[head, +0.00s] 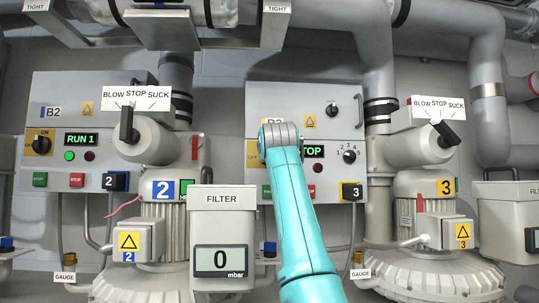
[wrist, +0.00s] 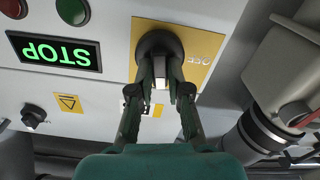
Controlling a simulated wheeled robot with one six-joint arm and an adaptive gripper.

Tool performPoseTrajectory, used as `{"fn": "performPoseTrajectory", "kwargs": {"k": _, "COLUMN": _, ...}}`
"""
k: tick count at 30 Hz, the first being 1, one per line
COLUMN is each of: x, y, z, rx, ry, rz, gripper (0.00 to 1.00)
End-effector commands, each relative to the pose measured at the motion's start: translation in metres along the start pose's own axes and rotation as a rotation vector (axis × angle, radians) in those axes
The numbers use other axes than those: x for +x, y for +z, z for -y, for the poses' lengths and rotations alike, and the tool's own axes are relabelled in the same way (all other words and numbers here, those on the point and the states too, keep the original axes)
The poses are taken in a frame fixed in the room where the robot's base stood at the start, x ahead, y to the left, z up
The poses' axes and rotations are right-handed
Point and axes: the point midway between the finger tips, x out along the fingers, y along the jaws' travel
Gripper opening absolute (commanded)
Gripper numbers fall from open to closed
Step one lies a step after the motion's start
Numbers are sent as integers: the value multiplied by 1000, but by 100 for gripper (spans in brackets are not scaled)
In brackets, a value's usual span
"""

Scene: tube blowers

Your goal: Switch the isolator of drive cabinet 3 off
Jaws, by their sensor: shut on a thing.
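The grey drive cabinet 3 (head: 350,100) stands right of centre in the head view, with a black and yellow 3 tag (head: 351,191) at its lower right. In the wrist view the isolator is a round black knob (wrist: 157,42) on a yellow plate (wrist: 203,48) marked OFF. My gripper (wrist: 160,80) is shut on the knob, one finger on each side. In the head view my arm covers the isolator.
Cabinet 2 (head: 65,95), at left, shows RUN 1 and its own isolator (head: 40,143) at ON. A blow-stop-suck lever (head: 444,132) and grey pipes (head: 372,40) stand right of cabinet 3. A filter box (head: 222,225) reading 0 mbar is in front.

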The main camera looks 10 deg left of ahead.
Motion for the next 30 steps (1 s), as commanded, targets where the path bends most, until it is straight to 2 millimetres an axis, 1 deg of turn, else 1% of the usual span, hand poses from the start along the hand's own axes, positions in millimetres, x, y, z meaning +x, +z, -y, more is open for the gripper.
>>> {"fn": "performPoseTrajectory", "kwargs": {"k": 18, "x": 0, "y": 2, "z": 4, "rx": -564, "ry": 0, "rz": 0, "gripper": 0}}
{"fn": "performPoseTrajectory", "kwargs": {"k": 24, "x": 0, "y": 2, "z": 5, "rx": -699, "ry": 0, "rz": 0, "gripper": 0}}
{"fn": "performPoseTrajectory", "kwargs": {"k": 30, "x": 0, "y": 2, "z": 6, "rx": -786, "ry": 0, "rz": 0, "gripper": 0}}
